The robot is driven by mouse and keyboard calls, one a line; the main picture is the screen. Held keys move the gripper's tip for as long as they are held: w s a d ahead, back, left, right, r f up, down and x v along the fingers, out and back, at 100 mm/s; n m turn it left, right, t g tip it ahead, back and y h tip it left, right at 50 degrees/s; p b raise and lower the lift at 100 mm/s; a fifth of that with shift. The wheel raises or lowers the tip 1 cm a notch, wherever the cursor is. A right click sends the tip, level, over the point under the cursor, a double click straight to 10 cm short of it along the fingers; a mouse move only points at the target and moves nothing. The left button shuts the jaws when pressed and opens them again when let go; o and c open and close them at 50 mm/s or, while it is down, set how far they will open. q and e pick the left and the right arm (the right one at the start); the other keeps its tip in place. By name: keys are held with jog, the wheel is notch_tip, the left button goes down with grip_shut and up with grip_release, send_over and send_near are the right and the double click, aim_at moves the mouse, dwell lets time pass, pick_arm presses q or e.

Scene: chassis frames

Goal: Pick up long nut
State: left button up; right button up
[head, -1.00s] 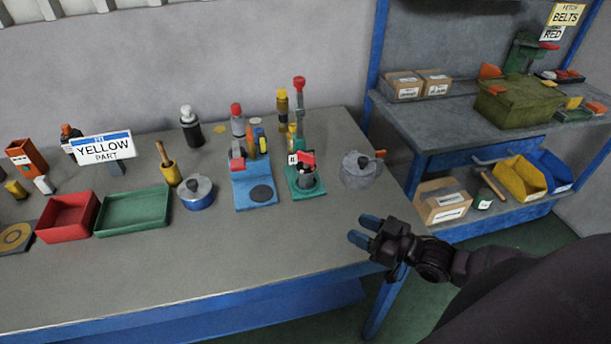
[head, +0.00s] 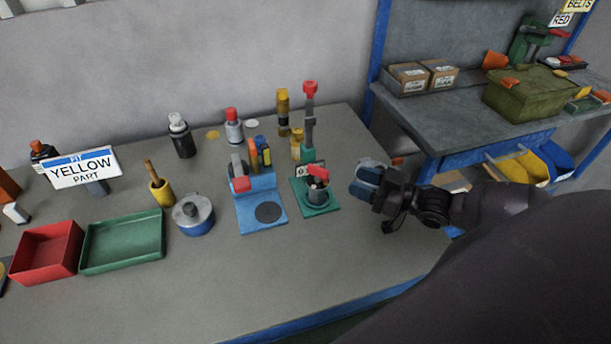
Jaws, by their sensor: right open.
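I cannot tell surely which piece is the long nut. A tall, narrow brass-yellow piece (head: 283,112) stands upright at the back of the workbench. A shorter yellow piece (head: 297,144) stands in front of it, just left of the green press (head: 309,135). My right gripper (head: 362,182) is open and empty, over the right side of the bench. It is right of the green press and apart from both yellow pieces. It hides most of what stands behind it. My left gripper is not in view.
A blue fixture (head: 262,206), a blue-and-grey pot (head: 193,215), a green tray (head: 123,242) and a red tray (head: 47,251) stand on the bench. A sign (head: 82,168) reads "YELLOW PART". The bench front is clear. A shelf (head: 440,115) stands right.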

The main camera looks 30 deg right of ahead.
aim_at(318, 167)
jog(key=shift+f+p+x, duration=0.15)
jog(key=shift+p+x, duration=0.05)
jog(key=shift+x, duration=2.55)
jog(key=shift+f+p+x, duration=0.15)
jog(key=shift+f+x, duration=0.05)
jog(key=shift+x, duration=2.6)
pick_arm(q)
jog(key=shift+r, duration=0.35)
pick_arm(e)
jog(key=shift+d, duration=0.1)
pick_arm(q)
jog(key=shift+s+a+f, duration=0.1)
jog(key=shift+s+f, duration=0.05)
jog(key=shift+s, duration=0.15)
pick_arm(e)
grip_shut()
